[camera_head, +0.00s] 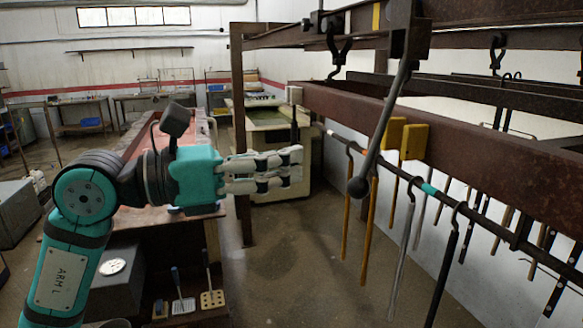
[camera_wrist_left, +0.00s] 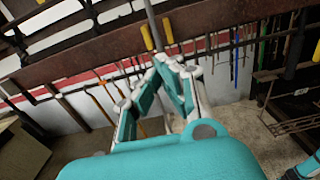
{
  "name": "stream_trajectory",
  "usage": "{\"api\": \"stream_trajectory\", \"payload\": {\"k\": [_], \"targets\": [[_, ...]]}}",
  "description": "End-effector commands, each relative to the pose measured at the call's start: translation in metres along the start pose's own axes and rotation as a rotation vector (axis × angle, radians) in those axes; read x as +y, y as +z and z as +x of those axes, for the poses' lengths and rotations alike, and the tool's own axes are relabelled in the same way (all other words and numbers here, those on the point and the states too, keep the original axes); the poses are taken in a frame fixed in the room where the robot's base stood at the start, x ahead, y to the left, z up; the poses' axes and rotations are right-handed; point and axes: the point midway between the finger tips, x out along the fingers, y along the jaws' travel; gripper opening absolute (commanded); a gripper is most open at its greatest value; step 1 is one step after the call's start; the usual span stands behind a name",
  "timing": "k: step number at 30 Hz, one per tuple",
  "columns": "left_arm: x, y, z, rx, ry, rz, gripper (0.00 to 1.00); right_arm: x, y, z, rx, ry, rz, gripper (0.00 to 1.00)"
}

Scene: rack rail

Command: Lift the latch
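The latch looks to be the long grey lever (camera_head: 384,120) with a black ball knob (camera_head: 357,187) at its lower end. It hangs tilted from a dark bracket (camera_head: 408,38) on the brown rack. In the left wrist view the lever (camera_wrist_left: 151,20) shows as a grey rod beyond the fingertips; its knob cannot be made out there. My left gripper (camera_head: 297,168) is left of the knob, apart from it in the picture, with its fingers pointing right. In the left wrist view its fingertips (camera_wrist_left: 170,62) come together with nothing seen between them.
A rusty beam (camera_head: 470,150) with yellow blocks (camera_head: 413,141) runs behind the lever. Below it, a rail (camera_head: 490,226) carries several hanging tools. A workbench (camera_head: 190,232) stands under my left arm. The floor (camera_head: 290,270) between bench and rack looks clear.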

Motion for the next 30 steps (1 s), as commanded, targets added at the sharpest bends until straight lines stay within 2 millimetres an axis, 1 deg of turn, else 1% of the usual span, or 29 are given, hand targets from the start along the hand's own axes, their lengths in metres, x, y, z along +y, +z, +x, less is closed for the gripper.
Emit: {"api": "stream_trajectory", "payload": {"k": [6, 11, 21, 26, 30], "targets": [[0.000, 0.013, -0.015, 0.000, 0.001, 0.002, 0.00, 0.000, 0.000, -0.003, 0.000, 0.000, 0.000, 0.62], [0.000, 0.017, -0.018, 0.000, 0.000, 0.001, 0.00, 0.000, 0.000, -0.004, 0.000, 0.000, 0.001, 0.62], [0.000, 0.038, -0.036, 0.001, 0.002, 0.001, 0.00, 0.001, -0.001, -0.011, 0.000, 0.001, 0.001, 0.62], [0.000, 0.042, -0.038, 0.000, 0.000, 0.000, 0.00, 0.001, -0.001, -0.013, 0.000, 0.001, 0.001, 0.62], [0.001, 0.052, -0.044, 0.000, 0.002, 0.001, 0.00, 0.001, -0.001, -0.018, 0.000, 0.001, 0.001, 0.62]]}}
